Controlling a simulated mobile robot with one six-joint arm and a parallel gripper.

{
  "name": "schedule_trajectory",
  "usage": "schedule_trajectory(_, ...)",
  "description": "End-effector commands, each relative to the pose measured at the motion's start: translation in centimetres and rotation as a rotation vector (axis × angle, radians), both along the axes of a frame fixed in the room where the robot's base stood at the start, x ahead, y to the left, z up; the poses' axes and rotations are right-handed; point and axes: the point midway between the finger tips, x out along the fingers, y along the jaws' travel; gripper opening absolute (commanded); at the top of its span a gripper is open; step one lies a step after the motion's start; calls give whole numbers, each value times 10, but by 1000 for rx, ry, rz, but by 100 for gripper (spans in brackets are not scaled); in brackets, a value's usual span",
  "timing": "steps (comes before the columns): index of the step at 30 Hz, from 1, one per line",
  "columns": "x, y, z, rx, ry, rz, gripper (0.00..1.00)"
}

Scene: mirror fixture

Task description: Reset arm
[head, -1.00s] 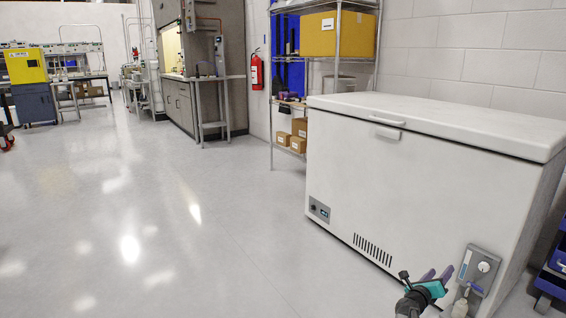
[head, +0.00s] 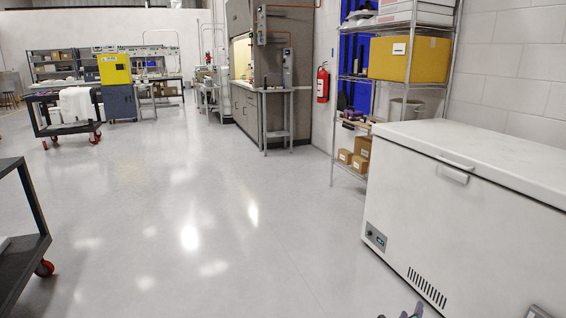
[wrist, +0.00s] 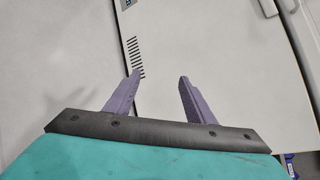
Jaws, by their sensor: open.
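My gripper (wrist: 158,85) shows in the wrist view with its two purple fingers apart and nothing between them. Beyond the fingers is the white front of the chest freezer (wrist: 215,60), with its dark vent slots at the left. In the head view only the tips of my gripper (head: 412,312) show at the bottom edge, in front of the freezer (head: 450,235). The rest of my arm is out of that view.
A wire shelf with a yellow box (head: 409,59) stands behind the freezer. A fire extinguisher (head: 322,84) hangs on the wall. Dark carts stand at the near left (head: 22,265) and far left (head: 68,128). The middle floor (head: 180,210) is clear.

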Motion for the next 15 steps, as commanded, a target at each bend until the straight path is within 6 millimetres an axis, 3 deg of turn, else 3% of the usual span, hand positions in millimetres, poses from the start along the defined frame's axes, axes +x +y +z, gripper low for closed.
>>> schedule_trajectory(1, 2, 19, 7, -6, 33, 42, 49)
schedule_trajectory(8, 7, 98, -3, -45, 192, 247, 49)
schedule_trajectory(15, -8, 182, -18, -112, 386, 496, 49)
